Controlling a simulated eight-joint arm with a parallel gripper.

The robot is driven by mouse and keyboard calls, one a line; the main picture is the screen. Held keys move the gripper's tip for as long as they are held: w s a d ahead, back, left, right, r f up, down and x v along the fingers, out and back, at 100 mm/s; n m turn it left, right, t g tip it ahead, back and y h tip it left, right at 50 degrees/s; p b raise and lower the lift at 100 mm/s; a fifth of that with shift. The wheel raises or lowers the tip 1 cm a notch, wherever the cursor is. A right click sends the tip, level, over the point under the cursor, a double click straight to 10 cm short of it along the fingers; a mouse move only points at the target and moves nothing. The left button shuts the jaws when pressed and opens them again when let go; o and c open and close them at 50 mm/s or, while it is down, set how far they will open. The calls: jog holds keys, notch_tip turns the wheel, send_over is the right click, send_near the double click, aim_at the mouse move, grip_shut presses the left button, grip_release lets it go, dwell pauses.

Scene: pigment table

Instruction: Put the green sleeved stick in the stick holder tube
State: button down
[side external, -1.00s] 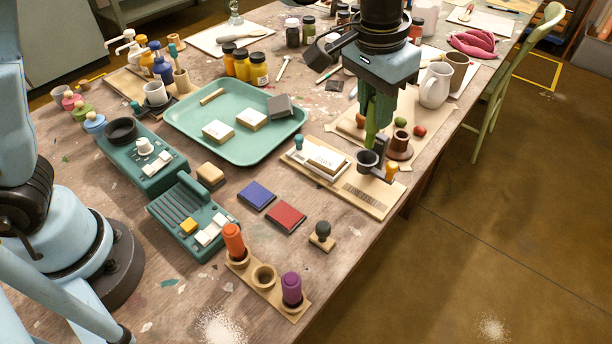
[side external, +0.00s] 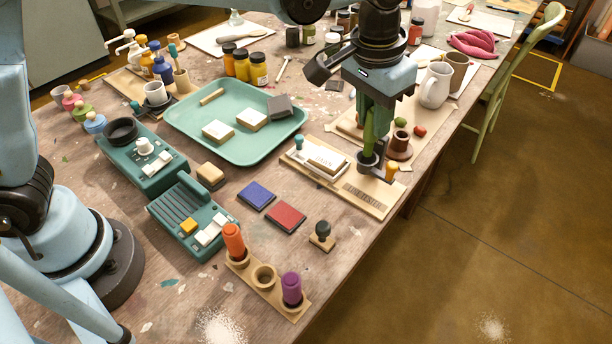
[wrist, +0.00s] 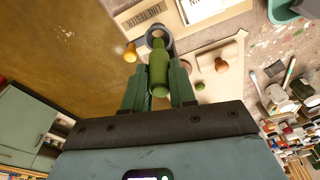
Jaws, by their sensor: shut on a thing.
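My gripper (side external: 377,132) is shut on the green sleeved stick (side external: 369,135) and holds it roughly upright. The stick's lower end is at the mouth of the dark tube (side external: 367,162) on the wooden board (side external: 376,203). In the wrist view the green stick (wrist: 159,72) lies between the two fingers of my gripper (wrist: 159,82), and its tip overlaps the opening of the dark ring-shaped tube (wrist: 170,33). The tip seems to be inside the rim; how deep it sits is hidden.
An orange-yellow peg (side external: 391,172) stands close right of the tube. A brown cylinder (side external: 400,147) and small balls lie behind it. A wooden rack (side external: 239,263) holds orange and purple sleeved sticks at the front.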

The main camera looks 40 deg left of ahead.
aim_at(371, 133)
jog(key=shift+f, duration=1.85)
dwell(0.6)
jog(key=shift+c, duration=1.8)
grip_release()
jog(key=shift+r, duration=0.15)
jog(key=shift+r, duration=3.9)
jog(key=shift+a, duration=0.1)
